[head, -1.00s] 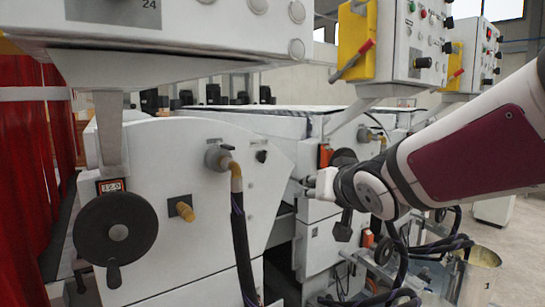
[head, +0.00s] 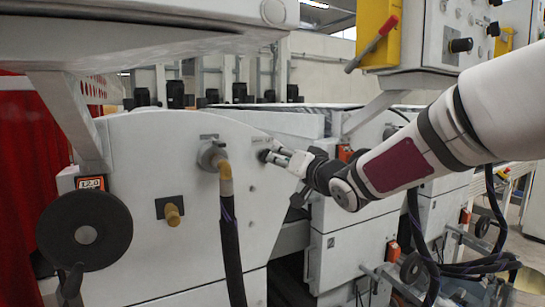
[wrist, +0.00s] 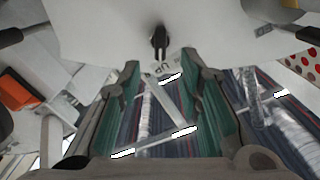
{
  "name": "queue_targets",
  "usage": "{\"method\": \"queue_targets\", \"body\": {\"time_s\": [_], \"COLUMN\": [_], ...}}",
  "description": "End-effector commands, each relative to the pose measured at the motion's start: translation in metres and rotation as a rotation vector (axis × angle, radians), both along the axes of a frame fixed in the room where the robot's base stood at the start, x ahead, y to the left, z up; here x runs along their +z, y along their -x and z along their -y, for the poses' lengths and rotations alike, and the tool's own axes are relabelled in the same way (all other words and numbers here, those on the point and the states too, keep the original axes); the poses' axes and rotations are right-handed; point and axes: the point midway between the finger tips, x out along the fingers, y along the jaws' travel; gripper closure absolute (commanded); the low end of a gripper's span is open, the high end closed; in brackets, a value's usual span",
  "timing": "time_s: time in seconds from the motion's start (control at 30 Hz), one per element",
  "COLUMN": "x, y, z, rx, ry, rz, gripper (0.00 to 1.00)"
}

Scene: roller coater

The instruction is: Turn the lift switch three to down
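The lift switch, a small black knob (head: 263,155), sits on the white side panel of the coater, right of the hose fitting. In the wrist view the black switch (wrist: 159,43) stands out from the white panel, with a small label (wrist: 160,68) that seems to read UP beside it. My gripper (head: 277,156) is at the panel, its fingertips close to the switch. In the wrist view my gripper (wrist: 160,69) is open, one finger on each side, with the switch centred just ahead of the tips. I cannot tell whether a finger touches it.
A black handwheel (head: 84,231) and a brass knob (head: 172,214) are on the same panel at left. A hose (head: 231,240) hangs just left of the switch. A control box (head: 430,35) with a yellow side hangs above my arm.

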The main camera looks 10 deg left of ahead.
Motion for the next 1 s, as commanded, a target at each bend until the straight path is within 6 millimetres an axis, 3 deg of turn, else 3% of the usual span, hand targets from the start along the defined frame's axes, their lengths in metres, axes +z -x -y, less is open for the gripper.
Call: {"method": "queue_targets", "body": {"time_s": [0.33, 0.8, 0.93, 1.0], "x": [-0.001, 0.000, 0.000, 0.000], "y": [-0.047, -0.056, -0.056, -0.056], "z": [-0.032, -0.038, -0.038, -0.038], "rx": [0.001, -0.001, -0.002, -0.002], "ry": [0.000, 0.003, 0.002, 0.002], "rz": [-0.001, 0.000, 0.000, 0.000], "gripper": [0.68, 0.68, 0.97, 1.00]}}
